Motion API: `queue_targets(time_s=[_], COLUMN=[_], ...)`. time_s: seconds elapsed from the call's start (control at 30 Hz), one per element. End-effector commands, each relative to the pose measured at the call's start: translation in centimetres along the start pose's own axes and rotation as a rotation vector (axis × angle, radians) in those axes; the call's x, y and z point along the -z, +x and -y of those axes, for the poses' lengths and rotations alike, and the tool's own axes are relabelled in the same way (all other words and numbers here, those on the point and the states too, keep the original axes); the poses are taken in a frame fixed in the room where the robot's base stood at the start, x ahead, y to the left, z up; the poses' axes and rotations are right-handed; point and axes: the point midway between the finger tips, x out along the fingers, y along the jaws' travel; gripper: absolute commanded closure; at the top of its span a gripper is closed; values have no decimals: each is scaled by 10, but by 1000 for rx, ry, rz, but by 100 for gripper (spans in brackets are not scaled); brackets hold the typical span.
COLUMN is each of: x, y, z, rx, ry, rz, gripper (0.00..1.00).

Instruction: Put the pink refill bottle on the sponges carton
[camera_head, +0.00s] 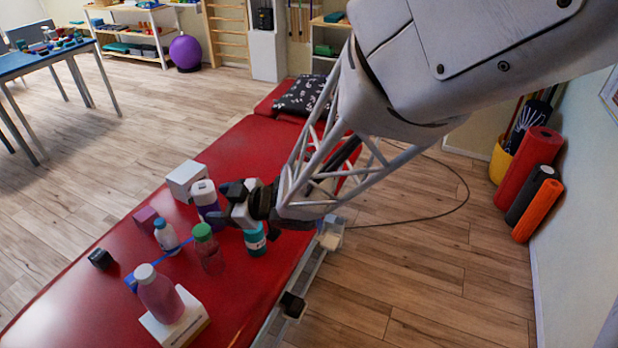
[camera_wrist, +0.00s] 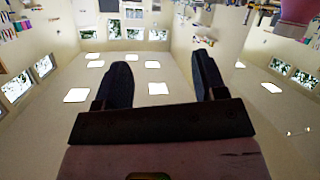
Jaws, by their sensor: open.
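The pink bottle (camera_head: 160,297) with a pale cap stands upright on a low white carton (camera_head: 192,326) at the near end of the red table. No lettering is readable on this carton, so I cannot tell from print whether it is the sponges carton. My gripper (camera_head: 228,201) is open and empty, apart from the pink bottle, up and to its right in the head view. In the wrist view my two dark fingers (camera_wrist: 162,82) are spread with nothing between them. A pink shape, likely the bottle (camera_wrist: 299,10), shows at the top right corner there.
Close by my gripper stand a purple-and-white bottle (camera_head: 205,197), a green-capped clear bottle (camera_head: 208,252) and a teal jar (camera_head: 255,242). A blue-capped white bottle (camera_head: 166,236), purple box (camera_head: 146,219), another white box (camera_head: 184,178) and black cube (camera_head: 101,259) share the red table (camera_head: 70,300).

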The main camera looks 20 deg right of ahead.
Motion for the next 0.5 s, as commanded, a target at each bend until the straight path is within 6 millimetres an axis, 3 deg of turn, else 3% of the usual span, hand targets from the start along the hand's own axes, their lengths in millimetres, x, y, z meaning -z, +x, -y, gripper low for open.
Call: queue_targets(time_s=[0.1, 0.3, 0.5], x=[4, 5, 4], y=[-18, -58, -108], z=[-28, -64, -81], rx=[-143, -359, -528], ry=[9, 72, 187], rz=[101, 281, 460], gripper=[36, 36, 36])
